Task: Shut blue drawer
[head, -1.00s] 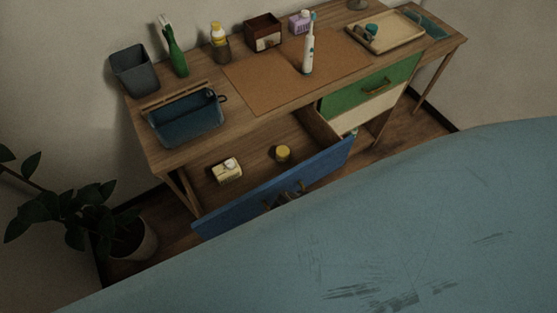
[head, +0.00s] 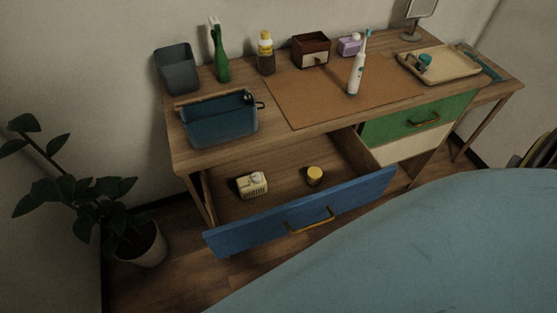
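The blue drawer (head: 262,230) is pulled well out from under the left part of the wooden desk (head: 190,157). Its blue front carries a brass-coloured handle (head: 310,222). Inside it lie a small pale yellow box-like item (head: 252,185) and a small round yellow-topped container (head: 314,176), apart from each other. Neither of my grippers shows in the head view. A large smooth blue-grey surface fills the lower right of the view, clear of the drawer front.
A green drawer (head: 396,124) with a cream drawer (head: 410,147) below it sits at the right. On the desk stand a dark bin (head: 177,70), a blue basin (head: 220,126), bottles, a toothbrush (head: 355,74) and a tray (head: 464,65). A potted plant (head: 143,247) stands left. Floor shows before the drawer.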

